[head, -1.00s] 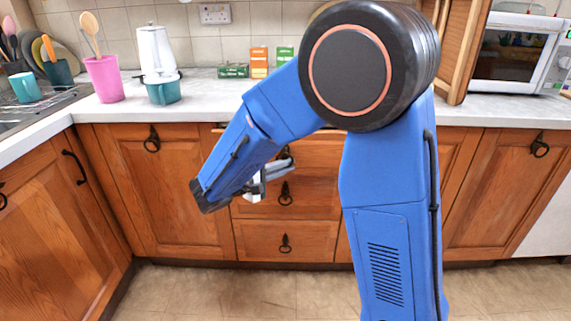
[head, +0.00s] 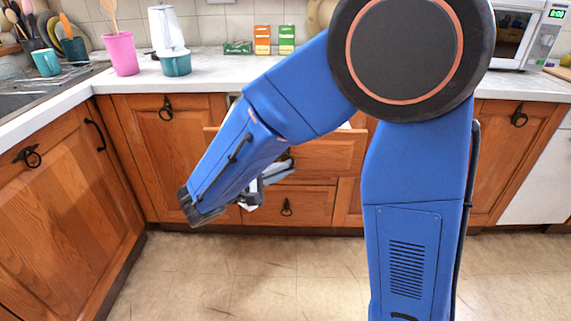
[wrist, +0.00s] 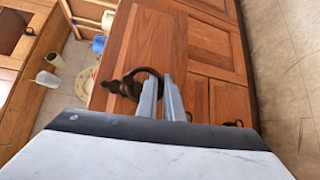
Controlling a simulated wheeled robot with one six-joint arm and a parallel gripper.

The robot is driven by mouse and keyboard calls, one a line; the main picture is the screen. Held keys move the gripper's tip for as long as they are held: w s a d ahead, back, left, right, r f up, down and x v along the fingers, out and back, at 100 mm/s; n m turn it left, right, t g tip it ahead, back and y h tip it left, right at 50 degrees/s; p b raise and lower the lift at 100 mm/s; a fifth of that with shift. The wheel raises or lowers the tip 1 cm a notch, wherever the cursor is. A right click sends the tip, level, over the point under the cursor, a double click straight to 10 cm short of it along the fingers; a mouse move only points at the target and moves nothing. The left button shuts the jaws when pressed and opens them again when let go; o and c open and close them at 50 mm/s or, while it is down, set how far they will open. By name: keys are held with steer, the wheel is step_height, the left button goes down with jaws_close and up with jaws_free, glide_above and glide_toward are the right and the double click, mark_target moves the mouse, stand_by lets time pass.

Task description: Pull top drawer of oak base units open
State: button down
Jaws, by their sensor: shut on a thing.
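The top drawer (head: 325,152) of the oak base units stands out from the cabinet, its front ahead of the drawers below. In the wrist view the drawer front (wrist: 150,45) fills the middle, and the open inside shows to its left with several light items in it. A dark ring handle (wrist: 127,86) hangs on that front. My gripper (head: 284,166) is at the handle; in the wrist view its two fingers (wrist: 162,88) are shut on the ring. In the head view my blue arm hides the drawer's left part and most of the handle.
Lower drawers (head: 287,206) with ring handles sit below. Cupboard doors flank them on both sides. The tiled floor (head: 260,275) in front is clear.

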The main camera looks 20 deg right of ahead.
steer(key=shift+s+a, duration=0.1)
steer(key=shift+s, duration=0.15)
steer(key=c, duration=2.2)
jaws_free()
steer(key=v, duration=1.7)
steer(key=shift+s+a, duration=0.15)
steer(key=shift+a, duration=0.05)
